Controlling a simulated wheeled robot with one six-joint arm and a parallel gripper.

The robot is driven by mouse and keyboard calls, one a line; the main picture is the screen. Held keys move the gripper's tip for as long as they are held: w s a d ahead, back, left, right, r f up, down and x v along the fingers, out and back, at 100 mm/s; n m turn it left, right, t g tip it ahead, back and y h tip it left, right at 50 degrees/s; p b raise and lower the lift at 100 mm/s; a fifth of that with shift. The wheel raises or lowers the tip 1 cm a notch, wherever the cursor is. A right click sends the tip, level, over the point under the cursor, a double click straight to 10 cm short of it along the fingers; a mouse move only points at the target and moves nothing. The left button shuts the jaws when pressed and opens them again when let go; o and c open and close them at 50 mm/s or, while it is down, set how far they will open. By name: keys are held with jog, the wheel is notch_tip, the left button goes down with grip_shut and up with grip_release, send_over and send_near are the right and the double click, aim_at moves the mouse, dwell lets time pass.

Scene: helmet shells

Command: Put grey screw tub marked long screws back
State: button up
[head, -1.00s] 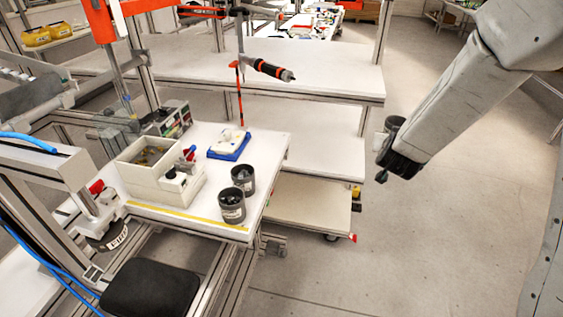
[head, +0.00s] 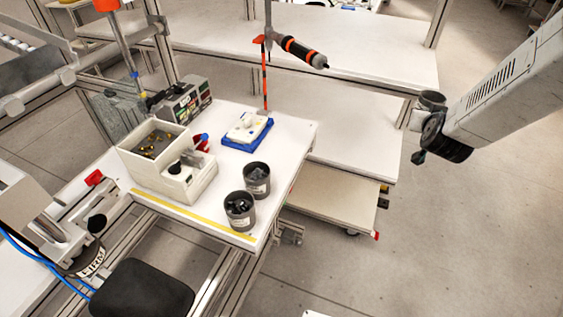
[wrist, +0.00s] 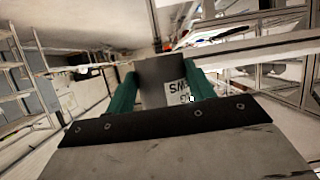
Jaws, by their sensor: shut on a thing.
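My gripper (wrist: 161,90) is shut on a grey screw tub (wrist: 158,70), which sits between two green fingers in the wrist view. Its white label shows upside-down letters, partly cut off, ending in "WS". In the head view the held tub (head: 432,99) is at the right beside my dark gripper (head: 424,143), in the air over the floor, away from the white workbench (head: 285,140). Two similar dark grey tubs with contents stand upright near the bench's right front edge: one behind (head: 257,180), one in front (head: 240,210). Their labels are too small to read.
A cream divided box (head: 190,187) and a blue tray (head: 240,142) with a white part stand on the bench. A screwdriver tool (head: 300,52) hangs above it. A low trolley (head: 335,205) is under the bench's right side. Open floor lies to the right.

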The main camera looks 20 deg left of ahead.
jog(key=s+a+n+g+y, duration=0.1)
jog(key=s+a+n+y, duration=0.15)
jog(key=a, duration=0.55)
jog(key=s+a+n+y, duration=0.1)
jog(key=a+n+y, duration=0.25)
jog(key=a, duration=0.55)
jog(key=n+g+y, duration=0.6)
jog(key=n, duration=0.1)
send_over(278, 169)
notch_tip(278, 169, down, 6)
jog(key=shift+f, duration=2.7)
jog(key=shift+f, duration=0.2)
jog(key=o, duration=0.9)
jog(key=shift+r, duration=0.1)
